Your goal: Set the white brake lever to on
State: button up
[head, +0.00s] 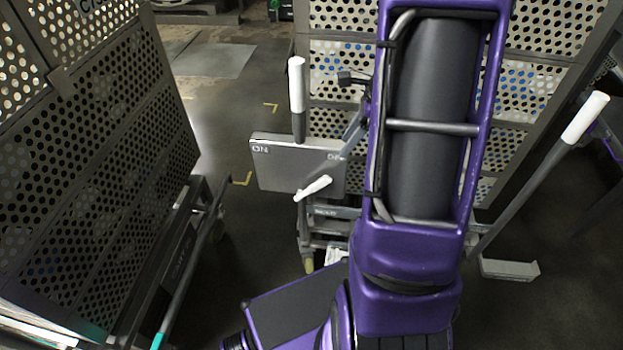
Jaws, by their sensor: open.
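A grey plate (282,170) reads ON at its upper left; lettering at its upper right, partly hidden, looks like OFF. A lever with a white grip (297,85) and dark shaft stands nearly upright at the plate's top edge, between the two labels. A short white handle (315,187) slants up to the right across the plate's lower front. Another white-gripped lever (585,118) leans to the right on a long grey shaft at the right. I cannot tell for sure which is the brake lever. My purple arm covers the middle; my gripper's fingers cannot be made out.
A tall perforated metal cage (100,130) stands at the left on a wheeled frame. Another perforated cage (545,85) stands behind my arm. A grey pedal-like foot (510,268) lies low at the right. Floor (230,110) shows between the cages.

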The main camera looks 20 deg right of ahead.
aim_at(322, 178)
jog(key=b+x, duration=0.4)
jog(key=x, duration=1.3)
jog(key=shift+s+f, duration=0.1)
jog(key=shift+c, duration=0.3)
jog(key=shift+d, duration=0.1)
grip_shut()
dwell(0.4)
